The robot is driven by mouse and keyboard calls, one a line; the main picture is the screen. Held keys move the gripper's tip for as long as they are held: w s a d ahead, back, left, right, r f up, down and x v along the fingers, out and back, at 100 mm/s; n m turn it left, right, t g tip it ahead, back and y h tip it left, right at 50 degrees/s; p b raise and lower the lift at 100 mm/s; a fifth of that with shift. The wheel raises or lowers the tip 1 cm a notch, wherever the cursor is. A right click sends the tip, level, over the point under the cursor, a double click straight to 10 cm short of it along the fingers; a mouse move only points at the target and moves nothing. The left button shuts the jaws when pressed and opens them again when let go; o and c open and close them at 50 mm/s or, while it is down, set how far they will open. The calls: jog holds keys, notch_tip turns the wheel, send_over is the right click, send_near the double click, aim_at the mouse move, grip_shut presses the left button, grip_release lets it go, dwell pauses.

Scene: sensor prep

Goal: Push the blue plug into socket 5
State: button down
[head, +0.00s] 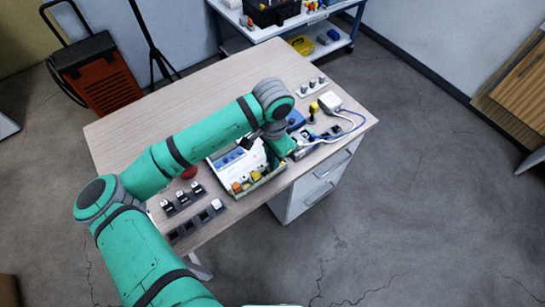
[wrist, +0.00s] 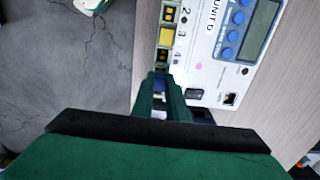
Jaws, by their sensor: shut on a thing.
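The white unit (wrist: 207,65) with a grey display, round blue buttons and a numbered socket row lies on the table; it also shows in the head view (head: 228,157). In the wrist view a yellow plug (wrist: 166,37) fills one socket, with dark sockets above and below it. My gripper (wrist: 163,82) is at the lower end of this row, around where socket 5 lies. It is shut on the blue plug (wrist: 159,84), of which only a little blue shows between the fingers. The fingers hide socket 5, so I cannot tell how deep the plug sits.
The wooden table (head: 135,120) also bears dark holders with small parts (head: 183,200) at the front left. A white box with a cable (head: 330,101) and a yellow-handled tool (head: 313,112) are at the right. The table's far left is clear.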

jog(key=shift+f, duration=0.7)
dwell(2.1)
jog(key=c, duration=1.5)
grip_release()
jog(key=shift+r, duration=3.55)
